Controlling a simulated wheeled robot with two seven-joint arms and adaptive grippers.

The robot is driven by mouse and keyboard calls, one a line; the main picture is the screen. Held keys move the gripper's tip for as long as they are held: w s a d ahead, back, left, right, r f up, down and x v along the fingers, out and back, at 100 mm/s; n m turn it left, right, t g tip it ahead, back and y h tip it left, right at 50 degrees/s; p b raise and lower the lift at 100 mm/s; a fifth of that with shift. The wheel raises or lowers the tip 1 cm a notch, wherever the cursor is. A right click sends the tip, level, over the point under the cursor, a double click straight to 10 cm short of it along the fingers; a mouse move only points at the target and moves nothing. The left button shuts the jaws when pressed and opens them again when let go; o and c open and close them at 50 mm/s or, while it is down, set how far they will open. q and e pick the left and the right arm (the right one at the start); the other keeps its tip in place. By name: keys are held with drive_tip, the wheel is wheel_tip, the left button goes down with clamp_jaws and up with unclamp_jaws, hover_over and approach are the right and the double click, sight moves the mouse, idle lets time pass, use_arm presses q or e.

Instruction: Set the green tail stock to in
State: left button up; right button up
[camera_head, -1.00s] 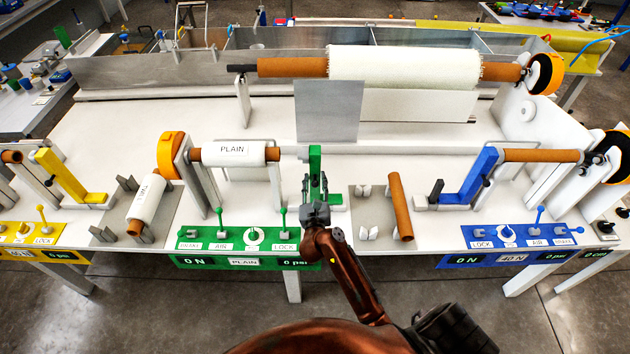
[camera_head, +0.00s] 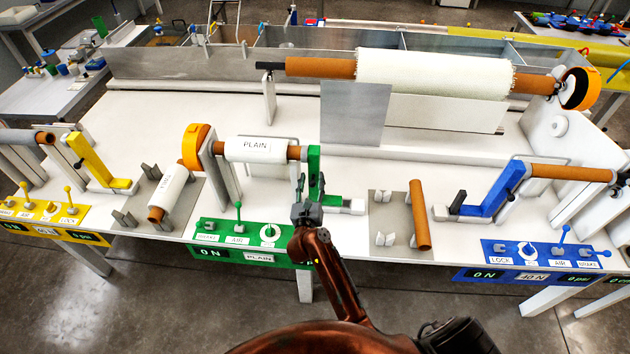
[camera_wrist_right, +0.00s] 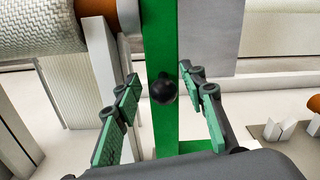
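The green tail stock (camera_head: 314,162) stands upright at the right end of the PLAIN roll (camera_head: 255,149). Its post meets the end of the roll's brown core, with no clear gap in the head view. Its foot sits on a pale rail (camera_head: 345,207). My right gripper (camera_head: 308,188) is in front of the post. In the right wrist view the green post (camera_wrist_right: 160,40) and its black knob (camera_wrist_right: 163,90) show between the spread fingers. Clear space shows on both sides of the post. My left gripper is not in view.
The green panel (camera_head: 205,235) is partly hidden by my right arm. A loose brown core (camera_head: 420,215) lies on a grey plate to the right. The blue tail stock (camera_head: 490,195) and yellow tail stock (camera_head: 90,160) stand at other stations. The big roll (camera_head: 435,75) is behind.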

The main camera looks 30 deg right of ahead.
drive_tip(key=shift+w+a, duration=0.1)
drive_tip(key=shift+a, duration=0.2)
drive_tip(key=s+d, duration=0.5)
drive_tip(key=d, duration=0.3)
drive_tip(key=s+a+r+n+t+y, duration=0.3)
drive_tip(key=s+a+n+t, duration=0.25)
drive_tip(key=a+n, duration=0.35)
drive_tip(key=s+a+f+n+g+y, duration=0.35)
drive_tip(key=a+f+n+y, duration=0.55)
drive_tip(key=n, duration=0.8)
drive_tip(key=s+d+f+n+g+y, duration=0.1)
drive_tip(key=s+f+n+g, duration=0.2)
drive_tip(key=f, duration=0.5)
drive_tip(key=s+f+n+g+y, duration=0.1)
drive_tip(key=s+f+n+g, duration=0.2)
drive_tip(key=f, duration=0.5)
drive_tip(key=shift+s+d+n, duration=0.35)
drive_tip(key=shift+s+n, duration=0.5)
drive_tip(key=shift+n, duration=0.25)
